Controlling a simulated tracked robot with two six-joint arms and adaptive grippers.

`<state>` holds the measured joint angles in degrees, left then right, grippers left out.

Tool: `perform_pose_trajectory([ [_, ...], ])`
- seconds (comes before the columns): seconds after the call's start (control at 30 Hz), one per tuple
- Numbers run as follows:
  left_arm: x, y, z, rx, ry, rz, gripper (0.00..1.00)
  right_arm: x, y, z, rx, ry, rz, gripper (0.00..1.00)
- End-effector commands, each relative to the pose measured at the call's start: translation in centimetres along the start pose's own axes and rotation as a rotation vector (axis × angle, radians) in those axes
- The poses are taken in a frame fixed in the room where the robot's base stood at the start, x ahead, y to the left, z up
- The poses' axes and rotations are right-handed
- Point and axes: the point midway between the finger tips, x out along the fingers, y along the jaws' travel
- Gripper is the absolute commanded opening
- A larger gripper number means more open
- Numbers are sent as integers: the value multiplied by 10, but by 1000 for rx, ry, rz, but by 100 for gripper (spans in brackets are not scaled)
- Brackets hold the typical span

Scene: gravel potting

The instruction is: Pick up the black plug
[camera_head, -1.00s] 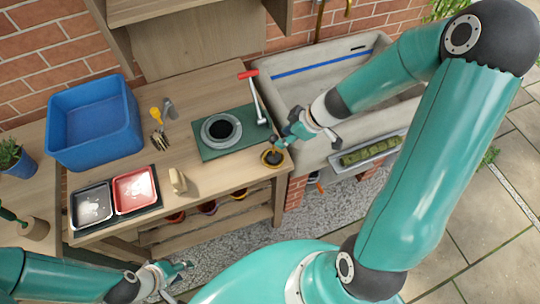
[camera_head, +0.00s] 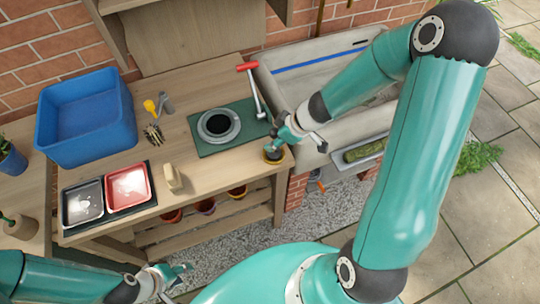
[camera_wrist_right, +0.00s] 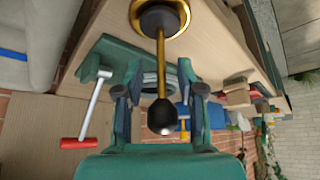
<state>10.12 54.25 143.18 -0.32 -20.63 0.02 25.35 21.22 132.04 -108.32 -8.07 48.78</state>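The black plug (camera_wrist_right: 158,18) sits in a brass ring (camera_wrist_right: 134,14) in the wooden bench top. A brass rod (camera_wrist_right: 161,62) rises from it to a round black knob (camera_wrist_right: 162,115). In the head view the plug (camera_head: 273,154) is at the bench's front right corner, partly under my right gripper (camera_head: 279,142). In the right wrist view my right gripper (camera_wrist_right: 160,92) is open, its fingers on either side of the rod with gaps at both sides. My left gripper (camera_head: 178,281) is open and empty, low in front of the bench.
A green mat (camera_head: 210,148) with a round grey-rimmed opening and a red-handled tool (camera_head: 253,90) lie left of my right gripper. A stone sink (camera_head: 330,75) stands to the right. A blue tub (camera_head: 88,145), two trays (camera_head: 128,188) and small tools are farther left.

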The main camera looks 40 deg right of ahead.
Motion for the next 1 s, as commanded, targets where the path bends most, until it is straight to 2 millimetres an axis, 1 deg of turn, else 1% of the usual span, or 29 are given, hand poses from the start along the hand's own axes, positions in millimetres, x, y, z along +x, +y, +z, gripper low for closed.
perform_pose_trajectory([
  [0.03, 8, -3, 0, 0, 0, 0, 40, 9, 0, 2, -1, 0, -1, 38],
  [0.07, 9, -3, 0, 0, 0, 0, 40, 11, 0, 1, -2, 1, -1, 38],
  [0.33, 8, -3, 0, 0, 0, 0, 40, 10, 0, -1, -1, 0, 0, 38],
  [0.37, 8, -3, 0, 0, 0, 0, 40, 10, 0, -1, 0, 0, 0, 35],
  [0.4, 8, -3, 0, 0, 0, 0, 40, 10, 0, -1, 0, 0, 0, 28],
  [0.57, 8, -3, 0, 0, 0, 0, 40, 10, 0, -1, 0, 0, 0, 2],
  [0.6, 8, -3, 0, 0, 0, 0, 40, 10, 0, -1, 0, 0, 0, 0],
  [1.0, 8, -3, 0, 0, 0, 0, 40, 10, 0, -1, 0, 1, 0, 0],
])
